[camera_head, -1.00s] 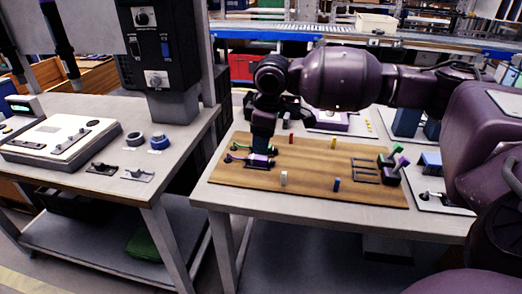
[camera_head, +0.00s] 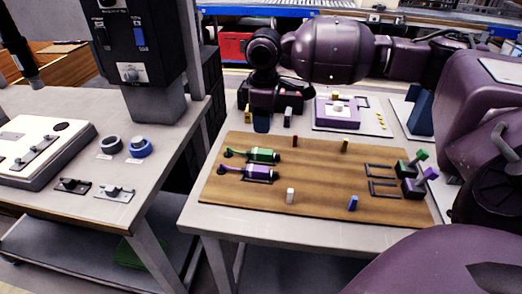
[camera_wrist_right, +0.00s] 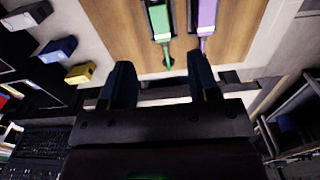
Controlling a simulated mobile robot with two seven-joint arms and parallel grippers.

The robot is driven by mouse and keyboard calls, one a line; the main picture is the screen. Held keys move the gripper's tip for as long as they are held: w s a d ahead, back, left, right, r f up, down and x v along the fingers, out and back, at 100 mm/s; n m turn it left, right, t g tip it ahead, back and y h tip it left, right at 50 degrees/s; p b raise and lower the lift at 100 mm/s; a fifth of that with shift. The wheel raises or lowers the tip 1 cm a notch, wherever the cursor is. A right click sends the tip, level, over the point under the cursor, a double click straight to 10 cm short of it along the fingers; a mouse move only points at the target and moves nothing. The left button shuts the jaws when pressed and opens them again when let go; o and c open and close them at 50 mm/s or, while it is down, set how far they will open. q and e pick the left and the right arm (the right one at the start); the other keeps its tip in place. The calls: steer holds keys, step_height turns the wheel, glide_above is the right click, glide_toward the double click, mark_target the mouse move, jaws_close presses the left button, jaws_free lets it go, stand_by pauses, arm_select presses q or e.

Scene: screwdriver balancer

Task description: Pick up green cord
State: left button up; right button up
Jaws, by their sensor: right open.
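The green tool (camera_head: 262,155) lies on the wooden board with its thin dark green cord end (camera_head: 238,153) toward the left. The purple tool (camera_head: 258,173) lies parallel, just in front of it. My right gripper (camera_head: 262,126) hangs near the back left edge of the board, behind the green tool, and holds nothing. In the right wrist view its two dark fingers (camera_wrist_right: 162,78) are apart. There, the green tool (camera_wrist_right: 160,20) lies ahead of the fingers, roughly in line with the gap, and the purple tool (camera_wrist_right: 207,14) is to its right. My left gripper is out of view.
The wooden board (camera_head: 322,180) carries small red, yellow, white and blue pegs. Green and purple handled holders (camera_head: 416,178) stand at its right end. Small blocks stand behind the board, near a purple fixture (camera_head: 338,112). A second table (camera_head: 60,200) is at left.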

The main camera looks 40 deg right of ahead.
steer(key=b, duration=0.1)
glide_above(262, 151)
steer(key=f, duration=0.4)
steer(key=shift+s+d+f, duration=0.1)
steer(key=shift+s+f, duration=0.1)
steer(key=shift+f, duration=0.35)
steer(key=shift+w+f, duration=0.1)
steer(key=shift+f, duration=0.25)
step_height(262, 151, down, 4)
steer(key=shift+w+f+b, duration=0.1)
steer(key=shift+f+b, duration=0.15)
steer(key=shift+b, duration=0.95)
steer(key=shift+f, duration=0.15)
steer(key=shift+r, duration=0.2)
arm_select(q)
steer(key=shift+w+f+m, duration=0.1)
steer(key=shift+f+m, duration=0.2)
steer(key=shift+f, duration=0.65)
arm_select(e)
steer(key=shift+c, duration=0.4)
